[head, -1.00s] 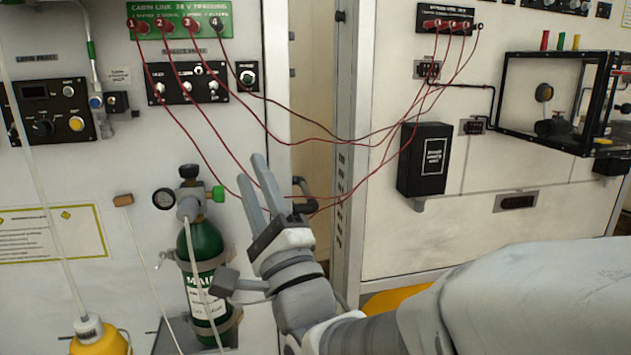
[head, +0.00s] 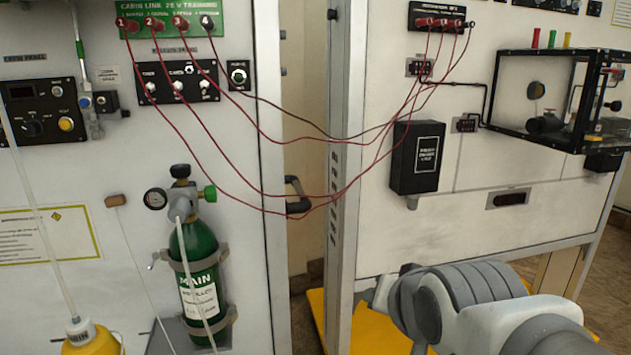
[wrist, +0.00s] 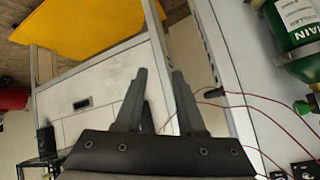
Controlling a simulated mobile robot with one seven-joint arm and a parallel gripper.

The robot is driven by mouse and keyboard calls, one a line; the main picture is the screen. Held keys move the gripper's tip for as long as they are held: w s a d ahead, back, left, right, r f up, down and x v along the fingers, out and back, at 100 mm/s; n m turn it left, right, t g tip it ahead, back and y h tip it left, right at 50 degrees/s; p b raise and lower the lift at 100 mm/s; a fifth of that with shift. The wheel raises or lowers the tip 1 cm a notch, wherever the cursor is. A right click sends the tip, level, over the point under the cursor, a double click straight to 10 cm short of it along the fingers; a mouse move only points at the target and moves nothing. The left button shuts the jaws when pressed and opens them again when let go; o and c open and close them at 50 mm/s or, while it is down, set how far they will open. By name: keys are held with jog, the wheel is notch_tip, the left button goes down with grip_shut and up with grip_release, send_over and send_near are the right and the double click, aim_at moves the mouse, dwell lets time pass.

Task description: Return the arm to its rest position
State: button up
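My arm (head: 455,300) shows at the lower right of the head view, in front of the right cabinet. My gripper's fingertips are not visible in that view. In the wrist view my gripper (wrist: 159,72) is open, with a clear gap between its two grey fingers and nothing held. The wrist picture is turned over, with the yellow base at the top.
A green MAIN cylinder (head: 200,279) stands strapped at the left cabinet. Red cables (head: 262,209) hang across the gap between the cabinets. A black box (head: 417,158) and a clear-sided case (head: 548,100) are on the right cabinet. A yellow base (head: 372,332) lies below.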

jog(key=s+d+f+n+g+p, duration=0.15)
jog(key=s+d+n+g, duration=0.25)
jog(key=s, duration=0.7)
notch_tip(320, 180, up, 21)
jog(key=p, duration=2.1)
jog(key=shift+w+h+p, duration=0.2)
jog(key=shift+h+p, duration=0.15)
jog(key=shift+h, duration=0.05)
